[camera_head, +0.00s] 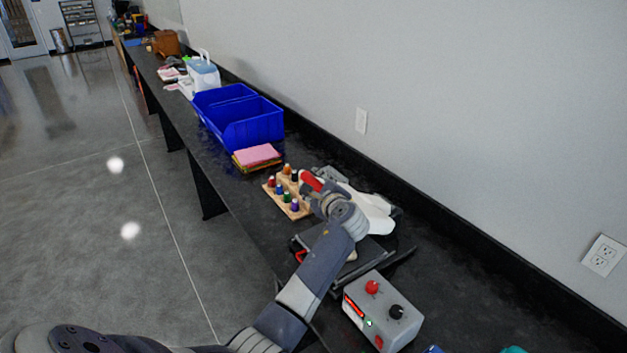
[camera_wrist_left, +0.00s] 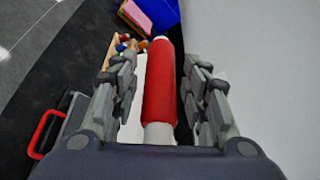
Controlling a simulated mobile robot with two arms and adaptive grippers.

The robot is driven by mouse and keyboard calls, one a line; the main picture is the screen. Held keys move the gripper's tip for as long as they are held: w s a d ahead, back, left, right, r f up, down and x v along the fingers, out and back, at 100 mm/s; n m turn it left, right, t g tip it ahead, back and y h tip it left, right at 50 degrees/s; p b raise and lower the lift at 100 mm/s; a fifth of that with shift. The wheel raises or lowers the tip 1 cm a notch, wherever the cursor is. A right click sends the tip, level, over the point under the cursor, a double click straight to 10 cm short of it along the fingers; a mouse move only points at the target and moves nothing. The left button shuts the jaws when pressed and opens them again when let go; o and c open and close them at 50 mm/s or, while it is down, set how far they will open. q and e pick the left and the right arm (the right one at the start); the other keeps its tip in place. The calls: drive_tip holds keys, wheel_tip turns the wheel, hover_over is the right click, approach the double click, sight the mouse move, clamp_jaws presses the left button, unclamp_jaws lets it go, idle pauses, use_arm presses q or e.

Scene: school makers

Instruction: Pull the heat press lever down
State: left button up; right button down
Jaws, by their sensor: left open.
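The heat press (camera_head: 372,212) stands on the black bench, its white upper part and dark plates partly hidden behind my left arm. Its lever has a red grip (camera_head: 312,181). In the left wrist view the red grip (camera_wrist_left: 160,88) runs lengthwise between the fingers on a pale rod. My left gripper (camera_head: 324,180) is at the lever, open, with a finger (camera_wrist_left: 118,90) on each side of the grip. Gaps show between the fingers and the grip. My right gripper is not in view.
A grey control box (camera_head: 408,318) with red and black knobs is in front of the press. A wooden block with colourful pegs (camera_head: 278,204), pink sheets (camera_head: 256,154) and blue bins (camera_head: 250,125) lie beyond. A wall (camera_head: 450,120) runs along the right.

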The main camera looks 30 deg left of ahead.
use_arm(q)
drive_tip(key=shift+x, duration=0.85)
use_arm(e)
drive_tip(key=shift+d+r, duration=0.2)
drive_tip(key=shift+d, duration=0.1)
